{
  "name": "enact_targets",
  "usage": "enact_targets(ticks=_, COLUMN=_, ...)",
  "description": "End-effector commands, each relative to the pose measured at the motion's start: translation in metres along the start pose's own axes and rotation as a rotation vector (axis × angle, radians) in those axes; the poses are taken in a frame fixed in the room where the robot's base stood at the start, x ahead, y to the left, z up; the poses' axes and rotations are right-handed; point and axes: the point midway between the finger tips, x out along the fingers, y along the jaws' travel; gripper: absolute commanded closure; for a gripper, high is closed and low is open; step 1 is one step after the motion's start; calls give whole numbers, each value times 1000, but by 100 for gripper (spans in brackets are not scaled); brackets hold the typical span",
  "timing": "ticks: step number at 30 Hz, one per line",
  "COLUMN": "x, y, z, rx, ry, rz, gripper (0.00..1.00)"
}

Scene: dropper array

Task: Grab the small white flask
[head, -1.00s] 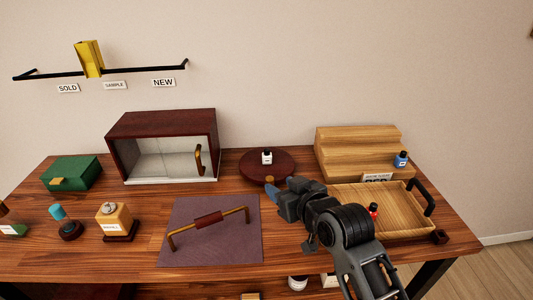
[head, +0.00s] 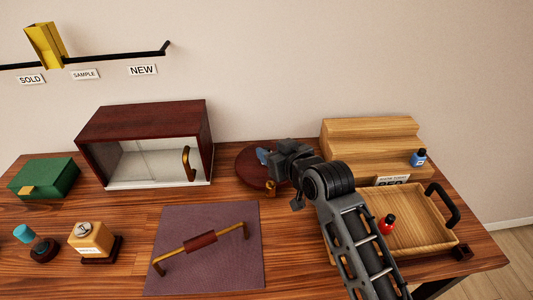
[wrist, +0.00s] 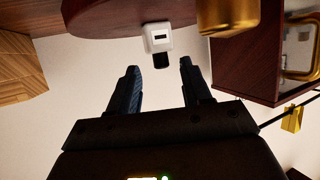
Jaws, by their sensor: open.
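The small white flask (wrist: 157,36) with a black cap stands on the round dark red turntable (wrist: 100,16). The wrist view shows them upside down. My gripper (wrist: 158,66) is open and empty, and its two fingers point toward the flask, with the black cap roughly in line with the gap between them. I cannot tell whether the cap is between the fingertips. In the head view my gripper (head: 262,156) is over the turntable (head: 244,170), and the flask is hidden behind it.
A brass knob (head: 270,187) is at the turntable's front, close to the flask in the wrist view. A glass-fronted cabinet (head: 150,140) stands left. A wooden stepped stand (head: 365,135) with a blue bottle (head: 418,158) and a tray (head: 405,240) with a red bottle (head: 387,224) are right.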

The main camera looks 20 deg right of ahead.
Motion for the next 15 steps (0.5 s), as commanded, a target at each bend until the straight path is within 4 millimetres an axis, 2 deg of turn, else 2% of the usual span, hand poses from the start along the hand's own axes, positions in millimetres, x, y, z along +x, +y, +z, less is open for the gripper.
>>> enact_targets(ticks=9, x=39, y=-2, z=-1, rx=-1, ry=-2, rz=0, gripper=52)
enact_targets(ticks=15, x=51, y=-2, z=0, rx=0, ry=-2, rz=-1, gripper=52)
